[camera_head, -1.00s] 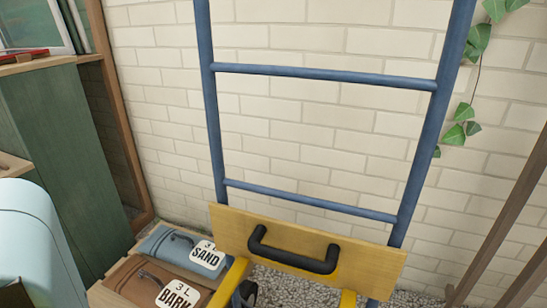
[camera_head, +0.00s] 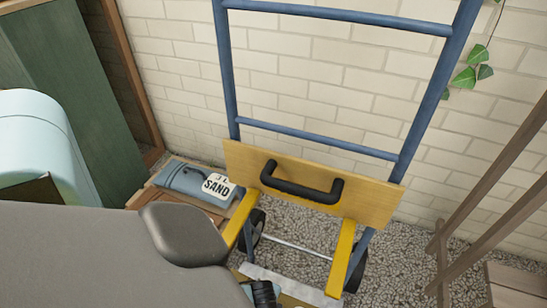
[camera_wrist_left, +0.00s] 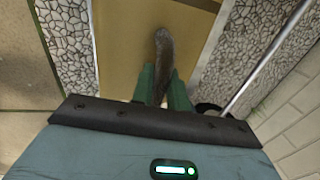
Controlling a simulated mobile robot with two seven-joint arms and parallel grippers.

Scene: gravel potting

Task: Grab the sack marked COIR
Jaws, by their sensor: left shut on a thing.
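No sack with a COIR label shows in these views. In the head view, a blue-grey sack marked SAND (camera_head: 182,180) lies at the left, beside the hand truck. In the left wrist view, my left gripper (camera_wrist_left: 163,84) has its green fingers shut on a brownish-grey, narrow strap-like piece (camera_wrist_left: 165,48) above a flat tan surface (camera_wrist_left: 125,45). No label shows on that piece, so I cannot tell which thing it belongs to. In the head view, my grey arm fills the lower left and hides what is below it. My right gripper is not in view.
A blue hand truck (camera_head: 227,75) with yellow arms and a wooden board (camera_head: 380,197) with a black handle (camera_head: 300,190) stands before the brick wall. Gravel (camera_head: 295,235) lies around its wheels. A dark green cabinet side (camera_head: 60,90) is at the left, wooden posts (camera_head: 500,160) at the right.

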